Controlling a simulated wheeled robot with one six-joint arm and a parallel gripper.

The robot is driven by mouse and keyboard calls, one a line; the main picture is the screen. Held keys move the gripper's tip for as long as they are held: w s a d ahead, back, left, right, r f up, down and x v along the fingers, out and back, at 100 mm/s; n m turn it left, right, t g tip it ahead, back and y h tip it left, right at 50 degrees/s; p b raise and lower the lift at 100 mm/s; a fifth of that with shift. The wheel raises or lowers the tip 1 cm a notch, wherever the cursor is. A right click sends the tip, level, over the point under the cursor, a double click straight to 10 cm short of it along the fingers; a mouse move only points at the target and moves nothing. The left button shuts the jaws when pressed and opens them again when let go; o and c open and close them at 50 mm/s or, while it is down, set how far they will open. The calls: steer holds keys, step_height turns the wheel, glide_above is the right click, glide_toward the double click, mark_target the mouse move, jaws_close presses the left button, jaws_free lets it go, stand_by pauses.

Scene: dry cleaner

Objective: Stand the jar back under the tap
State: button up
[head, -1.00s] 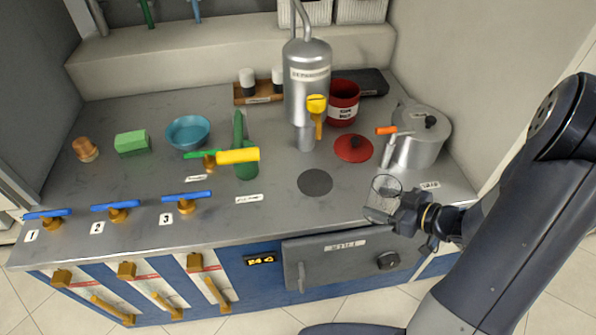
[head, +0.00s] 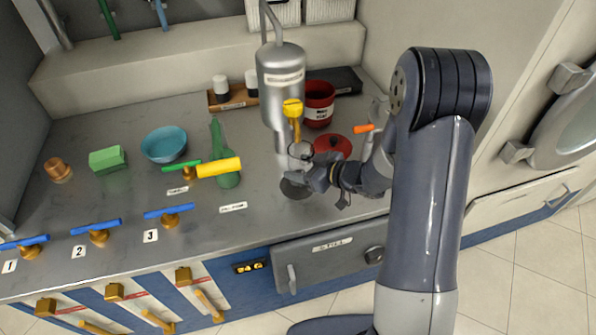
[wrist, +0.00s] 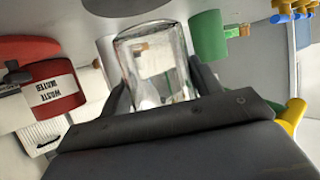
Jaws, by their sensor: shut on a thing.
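My gripper (head: 308,172) is shut on a clear glass jar (head: 299,150). The wrist view shows the jar (wrist: 155,65) between my two fingers, and it looks empty. In the head view the jar is just beside the spout of the silver tank (head: 282,90), below the yellow tap handle (head: 293,108). A dark round spot (head: 294,190) on the counter lies under my gripper, partly hidden by it. I cannot tell the jar's exact height above the counter.
A red lid (head: 333,146) and a red pot (head: 319,100) stand close behind my gripper.

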steer(key=shift+w+a, duration=0.35)
steer(key=shift+a, duration=0.15)
steer(key=shift+f, duration=1.7)
steer(key=shift+f, duration=0.15)
steer(key=shift+f, duration=0.15)
steer(key=o, duration=1.1)
steer(key=shift+o, duration=0.2)
steer(key=shift+r, duration=0.3)
steer(key=v, duration=1.2)
